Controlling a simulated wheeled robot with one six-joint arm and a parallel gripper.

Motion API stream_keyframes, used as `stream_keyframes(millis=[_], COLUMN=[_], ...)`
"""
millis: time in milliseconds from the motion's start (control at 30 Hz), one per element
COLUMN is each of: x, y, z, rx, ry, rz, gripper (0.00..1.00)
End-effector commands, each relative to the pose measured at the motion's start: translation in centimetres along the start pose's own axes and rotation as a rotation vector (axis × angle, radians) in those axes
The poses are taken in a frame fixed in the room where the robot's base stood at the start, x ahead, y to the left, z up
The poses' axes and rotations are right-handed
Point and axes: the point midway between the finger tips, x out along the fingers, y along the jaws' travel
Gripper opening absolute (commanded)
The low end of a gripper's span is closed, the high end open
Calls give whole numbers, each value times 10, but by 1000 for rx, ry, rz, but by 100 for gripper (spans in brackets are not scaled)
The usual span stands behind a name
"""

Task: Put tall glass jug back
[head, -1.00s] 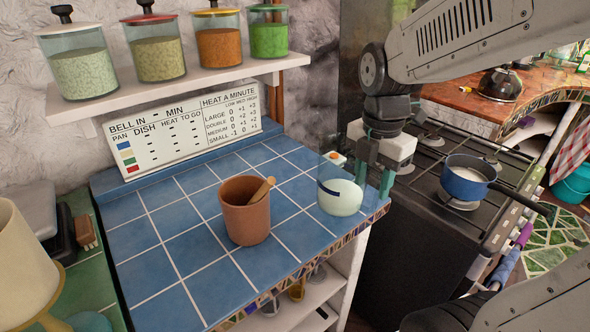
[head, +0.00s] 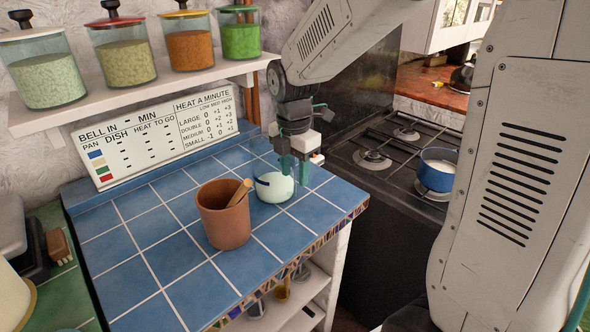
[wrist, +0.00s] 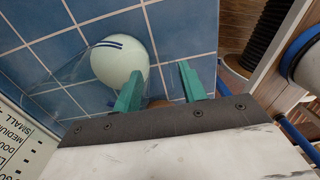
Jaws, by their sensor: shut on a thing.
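The tall glass jug (head: 273,188) shows as clear glass with pale green-white contents and a dark blue mark. It is upright at the right part of the blue tiled counter (head: 150,262), right of a clay pot. Whether its base touches the tiles, I cannot tell. My gripper (head: 294,170) is at the jug's right side, shut on it. In the wrist view the jug (wrist: 120,62) lies against the left finger of my gripper (wrist: 162,85). The clear glass between the fingers is hard to make out.
The clay pot (head: 224,220) with a wooden pestle stands close left of the jug. A shelf (head: 165,88) with several jars hangs above a sign board (head: 150,150). A stove with a blue saucepan (head: 437,176) is at the right. The front-left tiles are clear.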

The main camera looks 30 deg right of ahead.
Motion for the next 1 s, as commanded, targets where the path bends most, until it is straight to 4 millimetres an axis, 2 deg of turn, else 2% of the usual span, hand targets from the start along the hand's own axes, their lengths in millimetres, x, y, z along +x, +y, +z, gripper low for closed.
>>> stream_keyframes(millis=[367, 400, 467, 767, 867, 1000], x=[4, 5, 4, 3, -5, -29], y=[1, 0, 0, 0, 0, 1], z=[0, 0, 0, 0, 0, 0], rx=[0, 0, 0, 0, 0, 0], ry=[-1, -1, -1, -1, -1, -2], rz=[3, 2, 2, 2, 4, 6], gripper=[0, 50, 64, 64, 64, 64])
